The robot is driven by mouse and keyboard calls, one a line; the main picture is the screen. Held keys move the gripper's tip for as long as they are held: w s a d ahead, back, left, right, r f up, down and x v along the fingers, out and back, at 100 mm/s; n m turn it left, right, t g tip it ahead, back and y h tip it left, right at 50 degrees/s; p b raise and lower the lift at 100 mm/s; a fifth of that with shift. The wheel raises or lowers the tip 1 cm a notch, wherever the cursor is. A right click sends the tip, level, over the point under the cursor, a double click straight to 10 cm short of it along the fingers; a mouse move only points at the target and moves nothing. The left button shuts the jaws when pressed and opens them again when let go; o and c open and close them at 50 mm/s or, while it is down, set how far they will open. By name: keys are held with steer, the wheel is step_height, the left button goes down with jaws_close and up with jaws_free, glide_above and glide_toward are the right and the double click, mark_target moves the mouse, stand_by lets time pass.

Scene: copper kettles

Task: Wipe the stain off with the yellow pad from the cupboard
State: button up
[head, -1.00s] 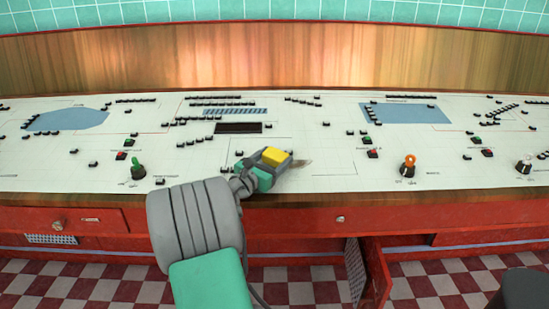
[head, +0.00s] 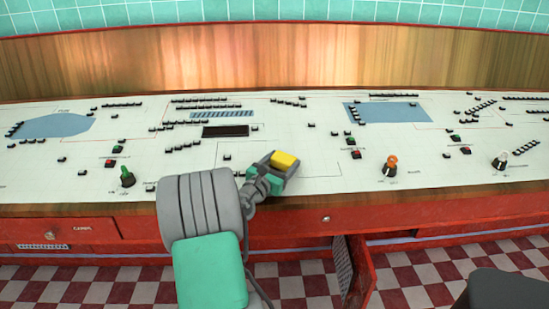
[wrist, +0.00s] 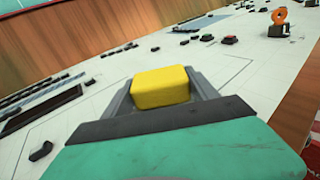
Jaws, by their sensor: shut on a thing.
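The yellow pad (head: 285,159) is held between the fingers of my gripper (head: 281,165), low over the front middle of the white console top. In the wrist view the pad (wrist: 161,88) sits between both grey fingers. I cannot tell whether its underside touches the surface. No stain shows on the visible console top. The spot where a brown smear showed earlier is covered by my gripper and pad. The cupboard (head: 358,272) below the console has its red door standing open.
The console top (head: 330,185) carries small black blocks, a green knob (head: 127,176), an orange knob (head: 391,165) and a white knob (head: 501,160). A wooden back panel (head: 270,60) rises behind. A dark rounded object (head: 505,290) stands at the lower right.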

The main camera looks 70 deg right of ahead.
mark_target(299, 170)
steer(key=shift+s+d+f+p, duration=0.1)
steer(key=shift+s+d+p, duration=0.25)
steer(key=shift+s, duration=0.35)
steer(key=shift+s+d+p, duration=0.25)
steer(key=shift+s+p, duration=0.25)
steer(key=shift+s, duration=0.1)
steer(key=shift+s+d+p, duration=0.25)
steer(key=shift+s+p, duration=0.2)
steer(key=shift+s, duration=0.1)
steer(key=shift+s+d+f+p, duration=0.1)
steer(key=shift+s+d+p, duration=0.3)
steer(key=shift+s, duration=0.25)
steer(key=shift+a, duration=0.1)
steer(key=shift+w+p, duration=0.1)
steer(key=shift+p, duration=0.25)
